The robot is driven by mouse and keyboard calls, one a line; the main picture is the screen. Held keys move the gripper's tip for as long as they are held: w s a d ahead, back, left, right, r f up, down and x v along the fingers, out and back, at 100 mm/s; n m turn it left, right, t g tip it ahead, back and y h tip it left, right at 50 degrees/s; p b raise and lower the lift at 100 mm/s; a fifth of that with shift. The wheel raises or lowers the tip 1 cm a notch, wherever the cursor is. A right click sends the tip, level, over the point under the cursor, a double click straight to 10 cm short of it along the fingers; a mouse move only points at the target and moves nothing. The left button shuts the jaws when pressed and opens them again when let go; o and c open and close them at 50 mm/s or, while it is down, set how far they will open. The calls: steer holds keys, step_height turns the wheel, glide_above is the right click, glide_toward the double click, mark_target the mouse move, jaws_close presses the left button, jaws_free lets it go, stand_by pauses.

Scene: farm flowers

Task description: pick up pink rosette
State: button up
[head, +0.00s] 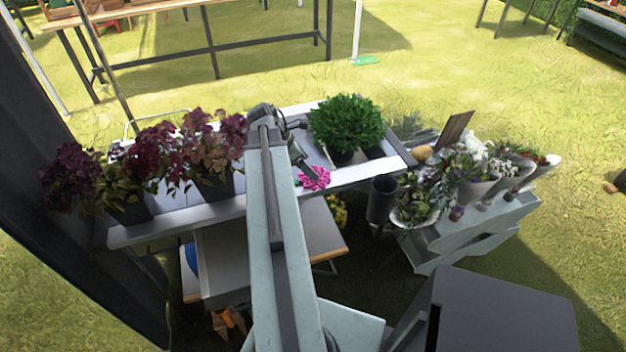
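The pink rosette (316,178) shows just right of my arm, at the front part of the white table (360,173). It looks small, bright pink and ruffled. My gripper (304,168) hangs from the far end of my arm, with its dark lower part right beside the rosette's upper left edge. I cannot tell whether it touches the rosette. The fingertips are too small and dark to show whether they are open or shut. My arm hides part of the table to the left.
Dark red potted plants (165,155) fill the table's left side. A green bushy plant (346,122) stands behind the rosette. A dark grey cylinder (382,198) and a flower stand (470,235) are to the right. Open grass lies beyond.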

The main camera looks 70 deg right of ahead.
steer(key=b+x, duration=0.4)
steer(key=x, duration=0.1)
steer(key=shift+s+a+f+b, duration=0.1)
steer(key=shift+f+b, duration=0.15)
steer(key=shift+b, duration=0.1)
steer(key=shift+r, duration=0.2)
steer(key=c, duration=1.6)
steer(key=shift+o, duration=0.2)
step_height(320, 180, up, 10)
steer(key=p, duration=1)
steer(key=shift+r, duration=0.1)
